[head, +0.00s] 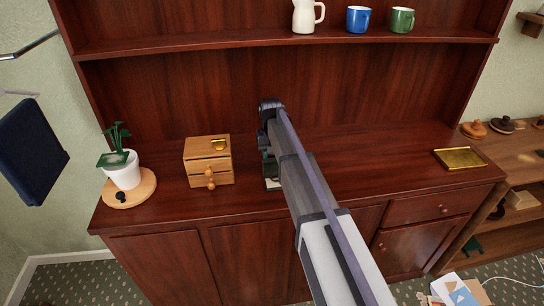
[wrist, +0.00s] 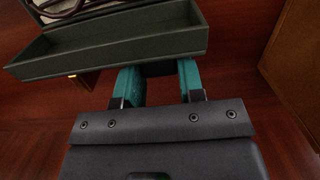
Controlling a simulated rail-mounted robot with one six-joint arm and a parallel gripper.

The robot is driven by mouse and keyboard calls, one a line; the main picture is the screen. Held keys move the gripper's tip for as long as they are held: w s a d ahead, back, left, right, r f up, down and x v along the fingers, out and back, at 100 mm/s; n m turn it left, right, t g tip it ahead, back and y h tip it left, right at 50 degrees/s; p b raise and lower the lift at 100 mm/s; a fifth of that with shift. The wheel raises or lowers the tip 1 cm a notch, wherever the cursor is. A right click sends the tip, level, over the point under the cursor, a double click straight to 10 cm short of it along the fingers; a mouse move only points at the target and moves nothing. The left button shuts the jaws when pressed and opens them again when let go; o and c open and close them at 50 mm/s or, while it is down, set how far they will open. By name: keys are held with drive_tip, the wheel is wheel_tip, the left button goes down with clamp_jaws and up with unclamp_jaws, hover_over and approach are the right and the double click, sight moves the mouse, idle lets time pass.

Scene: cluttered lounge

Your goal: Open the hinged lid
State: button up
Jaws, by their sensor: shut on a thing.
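A dark green case shows at the top of the wrist view, with a hollow, shallow-walled part (wrist: 120,35) nearest me, which looks like its lid seen from the inside. Behind it is a part with a pale lining (wrist: 55,8) and a dark looped thing in it, cut off by the frame. The case stands open in this view. My gripper (wrist: 160,72) has its teal fingers either side of a dark piece at the hollow part's near edge and is shut on it. In the head view my arm hides most of the case; a small green and white bit (head: 272,184) shows beside my gripper (head: 268,145).
On the sideboard (head: 370,150), a small wooden drawer box (head: 197,170) and a potted plant (head: 123,170) on a round board stand left of my arm. A brass tray (head: 459,158) lies at the right. A shelf above holds a jug (head: 304,16) and mugs (head: 358,19).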

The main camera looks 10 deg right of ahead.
drive_tip(key=shift+w+f+g, duration=0.1)
drive_tip(key=shift+f+g, duration=0.05)
drive_tip(key=shift+g, duration=0.15)
drive_tip(key=o, duration=0.9)
drive_tip(key=shift+o, duration=0.2)
wheel_tip(320, 180, up, 11)
drive_tip(key=w+p, duration=0.1)
drive_tip(key=p, duration=0.9)
drive_tip(key=shift+w+p, duration=0.25)
drive_tip(key=shift+p, duration=0.1)
drive_tip(key=shift+f, duration=0.1)
